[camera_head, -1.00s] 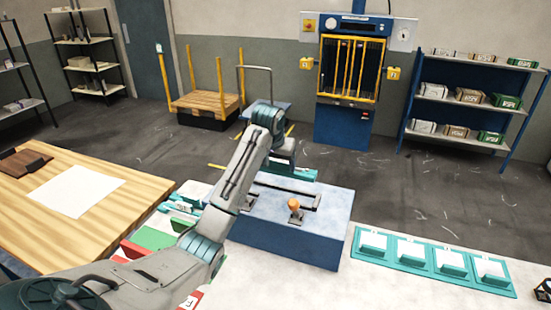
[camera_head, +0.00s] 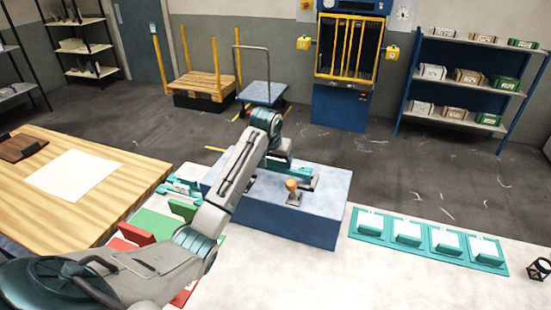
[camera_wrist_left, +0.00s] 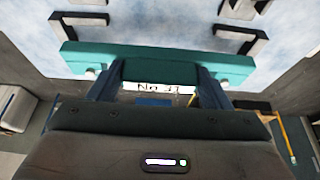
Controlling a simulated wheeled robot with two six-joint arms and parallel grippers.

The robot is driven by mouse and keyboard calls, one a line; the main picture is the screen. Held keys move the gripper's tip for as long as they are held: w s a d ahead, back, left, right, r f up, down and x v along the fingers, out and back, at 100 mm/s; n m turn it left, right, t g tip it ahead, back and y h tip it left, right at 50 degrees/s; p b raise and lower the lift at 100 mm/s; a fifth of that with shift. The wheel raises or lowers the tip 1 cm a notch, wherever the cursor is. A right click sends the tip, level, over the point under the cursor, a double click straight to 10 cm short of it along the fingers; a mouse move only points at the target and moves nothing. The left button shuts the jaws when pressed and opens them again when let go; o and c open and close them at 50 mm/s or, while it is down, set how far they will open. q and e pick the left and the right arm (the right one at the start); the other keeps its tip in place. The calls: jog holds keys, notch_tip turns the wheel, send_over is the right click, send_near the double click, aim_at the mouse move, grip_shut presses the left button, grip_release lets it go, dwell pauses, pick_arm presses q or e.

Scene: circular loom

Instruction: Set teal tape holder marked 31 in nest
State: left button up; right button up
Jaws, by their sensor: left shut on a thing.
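The teal tape holder (camera_wrist_left: 150,60) is a long bar with a white label reading "No 31", in the left wrist view. My left gripper (camera_wrist_left: 157,84) is shut on it, with one dark finger on each side of the label. Black corner brackets (camera_wrist_left: 240,38) stand on the pale blue block top beyond the holder; the holder appears apart from them. In the head view the holder (camera_head: 306,180) shows partly over the blue block (camera_head: 290,225), and my arm hides the rest. I cannot tell whether it touches the block. My right gripper is not in view.
An orange-knobbed upright (camera_head: 292,186) stands on the block close to the holder. Teal trays with white pads (camera_head: 428,240) lie on the white table at right. Green and red trays (camera_head: 155,224) are at left, beside the wooden table (camera_head: 135,182).

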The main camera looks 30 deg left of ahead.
aim_at(276, 167)
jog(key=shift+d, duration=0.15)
pick_arm(q)
jog(key=shift+f, duration=0.1)
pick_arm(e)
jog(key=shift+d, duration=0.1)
pick_arm(q)
jog(key=shift+f, duration=0.4)
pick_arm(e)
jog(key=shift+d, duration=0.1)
pick_arm(q)
jog(key=shift+f, duration=0.6)
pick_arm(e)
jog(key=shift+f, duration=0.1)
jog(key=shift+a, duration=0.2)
pick_arm(q)
jog(key=shift+f, duration=0.1)
jog(key=shift+f, duration=0.25)
jog(key=o, duration=1.8)
jog(key=shift+c, duration=0.2)
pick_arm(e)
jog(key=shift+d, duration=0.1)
